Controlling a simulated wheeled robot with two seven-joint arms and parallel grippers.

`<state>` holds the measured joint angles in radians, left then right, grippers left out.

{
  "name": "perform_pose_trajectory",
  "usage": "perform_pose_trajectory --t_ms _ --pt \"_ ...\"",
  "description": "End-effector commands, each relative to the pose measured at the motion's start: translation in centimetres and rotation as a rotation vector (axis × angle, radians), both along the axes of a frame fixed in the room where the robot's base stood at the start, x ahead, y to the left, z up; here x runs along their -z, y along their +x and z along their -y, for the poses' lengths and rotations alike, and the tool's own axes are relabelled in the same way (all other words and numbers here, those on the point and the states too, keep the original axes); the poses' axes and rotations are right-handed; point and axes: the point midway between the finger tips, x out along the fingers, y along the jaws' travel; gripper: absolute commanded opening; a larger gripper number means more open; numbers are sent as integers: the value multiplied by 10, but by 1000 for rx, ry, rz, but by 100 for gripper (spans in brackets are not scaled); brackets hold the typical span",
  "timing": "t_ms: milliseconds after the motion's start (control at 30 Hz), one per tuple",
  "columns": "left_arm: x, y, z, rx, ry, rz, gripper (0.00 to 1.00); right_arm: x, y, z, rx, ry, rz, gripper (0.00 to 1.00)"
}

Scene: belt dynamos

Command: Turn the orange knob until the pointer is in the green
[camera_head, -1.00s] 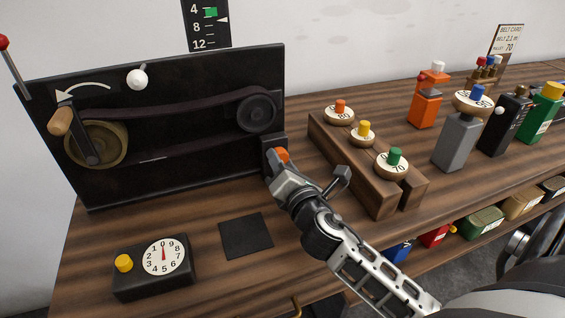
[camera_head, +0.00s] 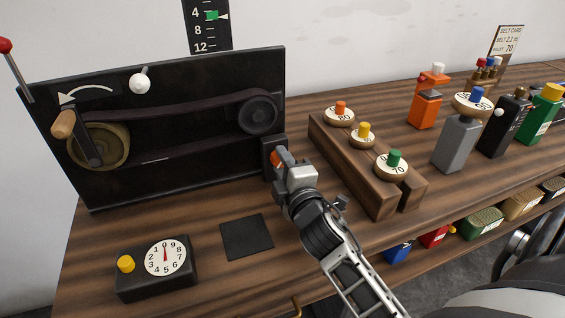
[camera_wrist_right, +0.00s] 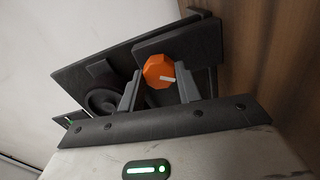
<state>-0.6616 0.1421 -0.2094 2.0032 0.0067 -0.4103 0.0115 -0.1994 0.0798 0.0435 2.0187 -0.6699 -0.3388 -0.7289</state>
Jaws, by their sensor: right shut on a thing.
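The orange knob (camera_head: 277,158) sits on the dark block (camera_head: 268,147) at the right end of the black belt panel. My right gripper (camera_head: 281,161) is shut on it and hides part of it. In the right wrist view the knob (camera_wrist_right: 158,71), with a white mark, shows between the two fingers of the right gripper (camera_wrist_right: 157,89). The black scale (camera_head: 205,31) above the panel carries a green patch (camera_head: 212,15). The whitish pointer (camera_head: 222,16) at its right edge is level with the green patch. My left gripper is not in view.
A wooden rack (camera_head: 350,165) with topped discs stands close to the right of my gripper. A dial box (camera_head: 157,266) and a dark square mat (camera_head: 246,236) lie in front of the panel. Bottles and tools stand farther right.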

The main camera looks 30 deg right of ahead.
Motion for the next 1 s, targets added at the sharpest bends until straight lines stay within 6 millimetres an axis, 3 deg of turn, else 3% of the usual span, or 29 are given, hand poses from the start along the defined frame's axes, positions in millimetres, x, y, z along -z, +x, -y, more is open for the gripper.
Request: perform_pose_trajectory --t_ms 400,933,967,1000 --pt "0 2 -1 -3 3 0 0 0 0 1 2 175 42 11" --pt "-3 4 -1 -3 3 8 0 0 0 1 2 195 46 11" --pt "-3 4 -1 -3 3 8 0 0 0 1 2 195 45 39" --pt "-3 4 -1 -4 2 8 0 0 0 1 2 195 45 50"
